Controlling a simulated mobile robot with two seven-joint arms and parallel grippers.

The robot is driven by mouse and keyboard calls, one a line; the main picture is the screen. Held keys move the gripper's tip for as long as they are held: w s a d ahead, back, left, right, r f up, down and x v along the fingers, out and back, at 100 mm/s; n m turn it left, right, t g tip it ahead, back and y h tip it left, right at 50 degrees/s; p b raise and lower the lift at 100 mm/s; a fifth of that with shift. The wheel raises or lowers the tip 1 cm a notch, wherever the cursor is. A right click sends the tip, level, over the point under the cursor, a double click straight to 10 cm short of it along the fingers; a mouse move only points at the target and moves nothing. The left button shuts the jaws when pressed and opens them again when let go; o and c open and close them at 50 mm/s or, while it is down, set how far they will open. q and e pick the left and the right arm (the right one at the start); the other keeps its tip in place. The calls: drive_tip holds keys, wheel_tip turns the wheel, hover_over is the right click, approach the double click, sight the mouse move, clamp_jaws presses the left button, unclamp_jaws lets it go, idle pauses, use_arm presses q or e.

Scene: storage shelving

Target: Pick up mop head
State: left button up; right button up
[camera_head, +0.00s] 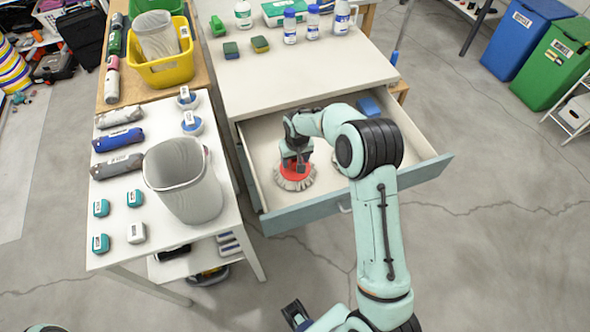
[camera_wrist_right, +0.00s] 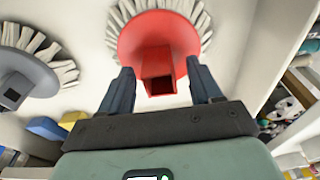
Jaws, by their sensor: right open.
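A round red mop head (camera_head: 295,173) with a fringe of light grey strands lies in the open drawer (camera_head: 395,180). In the right wrist view the red mop head (camera_wrist_right: 158,45) shows its square socket between my right fingers. My right gripper (camera_head: 296,160) is just above the mop head, fingers apart on either side of the socket. In the wrist view the open right gripper (camera_wrist_right: 160,68) shows gaps between each finger and the socket. A grey mop head (camera_wrist_right: 28,75) lies beside the red one; my arm seems to hide it in the head view.
The drawer's front and side walls surround my right gripper. A blue item (camera_head: 369,106) lies at the drawer's back. A grey bin (camera_head: 185,185) stands on the white table to the left. Bottles and sponges (camera_head: 260,44) stand on the worktop (camera_head: 300,75) behind. Floor on the right is clear.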

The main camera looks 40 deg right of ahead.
clamp_jaws()
drive_tip(key=shift+r, duration=0.1)
